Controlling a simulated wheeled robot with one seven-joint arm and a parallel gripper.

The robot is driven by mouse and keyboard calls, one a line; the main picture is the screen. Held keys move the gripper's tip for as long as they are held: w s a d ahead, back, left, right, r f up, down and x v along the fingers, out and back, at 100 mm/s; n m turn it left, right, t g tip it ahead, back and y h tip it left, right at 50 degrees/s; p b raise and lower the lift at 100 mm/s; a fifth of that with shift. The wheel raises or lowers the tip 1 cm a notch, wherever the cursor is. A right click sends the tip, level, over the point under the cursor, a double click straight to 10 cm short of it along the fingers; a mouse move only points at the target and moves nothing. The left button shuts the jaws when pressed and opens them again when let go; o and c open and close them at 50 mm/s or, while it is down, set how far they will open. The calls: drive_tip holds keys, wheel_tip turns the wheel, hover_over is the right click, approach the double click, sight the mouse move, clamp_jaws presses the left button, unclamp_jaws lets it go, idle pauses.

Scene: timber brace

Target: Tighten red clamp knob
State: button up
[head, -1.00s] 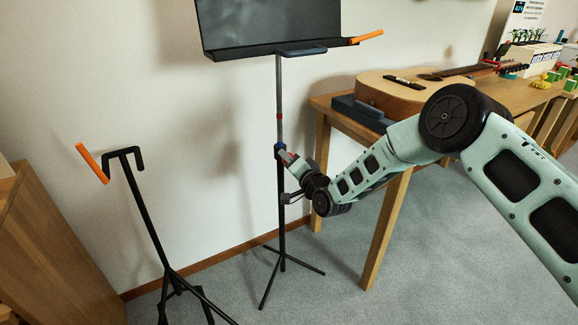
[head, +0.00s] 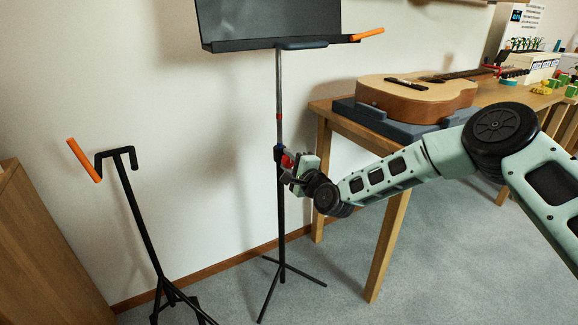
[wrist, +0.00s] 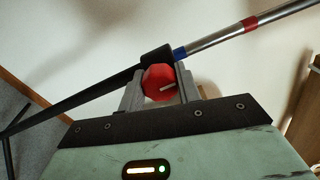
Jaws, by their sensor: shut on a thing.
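The red clamp knob (wrist: 158,82) sits between the two fingers of my gripper (wrist: 160,88) in the wrist view, with a pale mark on its face. My gripper is shut on it. The knob is on the collar of the music stand's pole (wrist: 215,42), where the black lower tube meets the silver upper tube. A blue band and a red band show on the silver tube. In the head view my gripper (head: 288,162) is at the stand's collar, and the red knob (head: 287,160) is partly hidden by it. The black stand desk (head: 270,22) is above.
A wooden table (head: 385,150) with an acoustic guitar (head: 420,98) on a dark blue case stands to the right, close to my arm. A second black stand (head: 140,210) with an orange-ended arm is on the left. Grey carpet lies open in front.

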drive_tip(key=shift+m, duration=0.4)
drive_tip(key=o, duration=1)
drive_tip(key=shift+c, duration=0.2)
drive_tip(key=p+v, duration=0.2)
drive_tip(key=v, duration=1.5)
drive_tip(key=shift+s+d, duration=0.2)
